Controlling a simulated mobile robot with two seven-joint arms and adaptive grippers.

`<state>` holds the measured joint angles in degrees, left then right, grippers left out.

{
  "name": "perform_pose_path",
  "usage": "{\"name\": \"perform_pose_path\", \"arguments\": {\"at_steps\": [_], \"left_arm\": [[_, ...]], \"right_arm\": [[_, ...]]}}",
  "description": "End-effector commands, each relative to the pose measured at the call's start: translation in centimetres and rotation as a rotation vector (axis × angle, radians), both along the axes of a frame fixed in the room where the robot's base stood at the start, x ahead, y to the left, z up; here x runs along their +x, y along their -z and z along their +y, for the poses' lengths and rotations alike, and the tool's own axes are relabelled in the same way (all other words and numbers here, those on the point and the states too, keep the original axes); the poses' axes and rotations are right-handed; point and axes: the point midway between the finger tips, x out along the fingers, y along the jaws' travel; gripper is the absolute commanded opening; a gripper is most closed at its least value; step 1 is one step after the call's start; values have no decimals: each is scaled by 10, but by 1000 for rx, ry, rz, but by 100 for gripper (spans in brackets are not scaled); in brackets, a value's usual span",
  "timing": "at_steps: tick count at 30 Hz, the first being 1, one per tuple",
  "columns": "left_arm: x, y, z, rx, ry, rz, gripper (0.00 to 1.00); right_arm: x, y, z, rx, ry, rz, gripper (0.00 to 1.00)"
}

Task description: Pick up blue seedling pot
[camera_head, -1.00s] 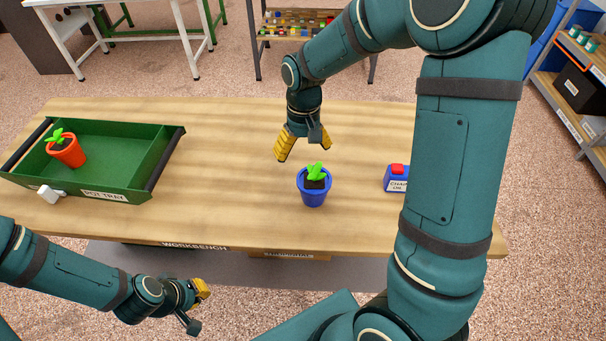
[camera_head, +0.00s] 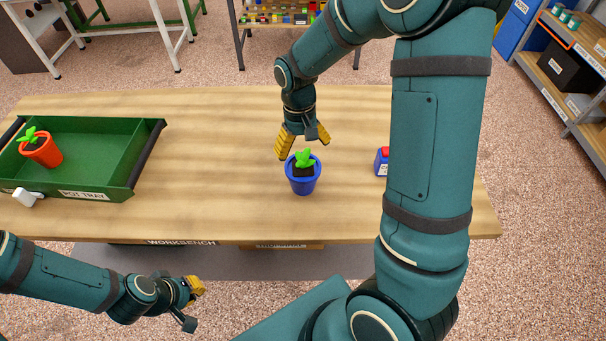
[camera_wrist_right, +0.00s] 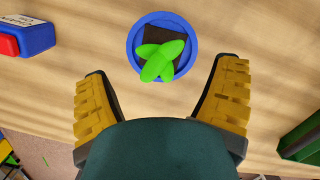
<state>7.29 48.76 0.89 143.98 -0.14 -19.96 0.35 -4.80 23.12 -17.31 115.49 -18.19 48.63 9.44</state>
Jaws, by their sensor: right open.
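The blue seedling pot (camera_head: 303,184) stands upright on the wooden workbench (camera_head: 230,205), with dark soil and a green seedling in it. My right gripper (camera_head: 303,147) is open and empty, with yellow fingers pointing down just behind and above the pot in the head view. In the right wrist view the blue pot (camera_wrist_right: 132,48) lies beyond the gap between the open fingers (camera_wrist_right: 163,95). My left gripper (camera_head: 192,304) is low at the front left, off the bench edge; its jaws are too small and turned away to read.
A green pot tray (camera_head: 125,175) at the left holds an orange pot (camera_head: 45,153). A small white object (camera_head: 27,197) lies by its front. A blue box with a red top (camera_head: 382,163) stands right of the pot, partly behind my right arm. The bench between tray and pot is clear.

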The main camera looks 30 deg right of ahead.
Motion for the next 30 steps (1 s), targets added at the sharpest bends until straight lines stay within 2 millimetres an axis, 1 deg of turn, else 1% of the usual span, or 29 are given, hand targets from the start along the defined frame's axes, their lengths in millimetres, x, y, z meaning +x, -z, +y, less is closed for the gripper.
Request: {"name": "perform_pose_path", "arguments": {"at_steps": [1,3,7,11,17,20,21,23,24,25,30], "left_arm": [[0,4,0,0,1,1,0],[0,8,0,0,1,-1,0],[1,11,0,0,0,-3,0],[2,12,0,1,0,-4,0],[2,12,0,1,0,-4,0],[2,12,0,1,0,-4,0],[2,12,0,1,0,-4,0],[2,12,0,1,0,-4,0],[2,12,0,1,0,-4,0],[2,12,0,1,0,-4,0],[2,12,0,1,0,-4,0]], "right_arm": [[-1,11,1,-1,0,4,86],[-2,22,1,-1,0,4,86],[-3,37,2,0,0,3,86],[-4,42,2,0,0,2,86],[-4,41,2,0,0,1,86],[-4,41,2,0,0,1,54],[-4,41,2,0,0,1,40],[-4,41,2,0,0,1,19],[-4,41,2,0,0,1,5],[-4,41,2,0,0,1,1],[-4,42,2,0,0,1,0]]}}
